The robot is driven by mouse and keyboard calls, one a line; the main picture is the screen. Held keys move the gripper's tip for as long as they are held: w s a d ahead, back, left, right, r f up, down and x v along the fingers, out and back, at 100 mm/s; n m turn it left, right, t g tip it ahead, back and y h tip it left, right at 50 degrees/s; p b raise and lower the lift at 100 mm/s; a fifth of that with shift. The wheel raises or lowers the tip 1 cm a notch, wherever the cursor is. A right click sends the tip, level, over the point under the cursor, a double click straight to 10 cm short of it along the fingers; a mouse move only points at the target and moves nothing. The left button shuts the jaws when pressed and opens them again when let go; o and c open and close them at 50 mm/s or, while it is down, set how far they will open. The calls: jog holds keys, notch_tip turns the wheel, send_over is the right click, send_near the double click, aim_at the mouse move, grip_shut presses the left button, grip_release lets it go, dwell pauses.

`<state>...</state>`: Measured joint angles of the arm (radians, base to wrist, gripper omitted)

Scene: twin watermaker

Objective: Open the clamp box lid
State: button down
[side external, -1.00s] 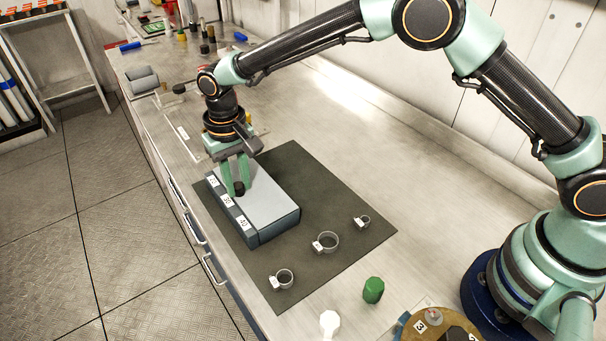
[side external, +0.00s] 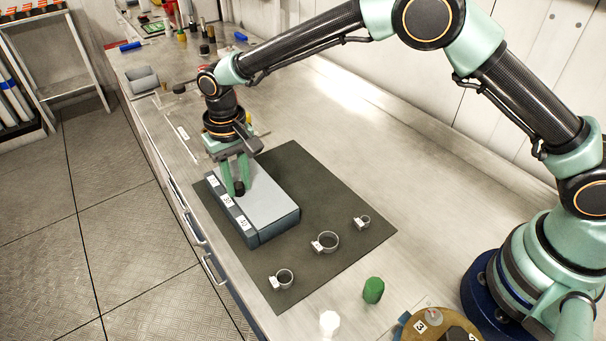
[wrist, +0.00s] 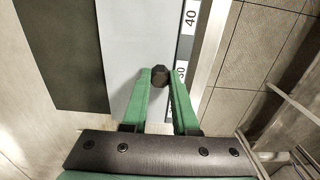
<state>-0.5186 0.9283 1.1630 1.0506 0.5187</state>
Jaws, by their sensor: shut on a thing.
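The clamp box (side external: 264,236) is a grey-blue box with a pale grey lid (side external: 262,202), lying flat and closed on a dark mat (side external: 340,228). White number labels run along its left edge; 40 reads clearly in the wrist view. A dark knob (wrist: 160,75) stands at the lid's edge beside the labels. My gripper (side external: 237,188) points down at the lid, its green fingers shut on the knob. In the wrist view, the gripper (wrist: 161,84) has one finger on each side of the knob.
Three ring clamps lie on the mat: one at the front (side external: 284,279), one in the middle (side external: 327,242), one at the right (side external: 362,222). A green cap (side external: 373,290) and a white piece (side external: 329,322) stand on the bench in front.

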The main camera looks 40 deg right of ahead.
jog(key=shift+d, duration=0.1)
jog(key=d, duration=0.8)
jog(key=shift+w+d, duration=0.1)
jog(key=shift+d, duration=0.1)
jog(key=c, duration=0.7)
grip_release()
jog(key=shift+r, duration=0.1)
jog(key=shift+r, duration=6)
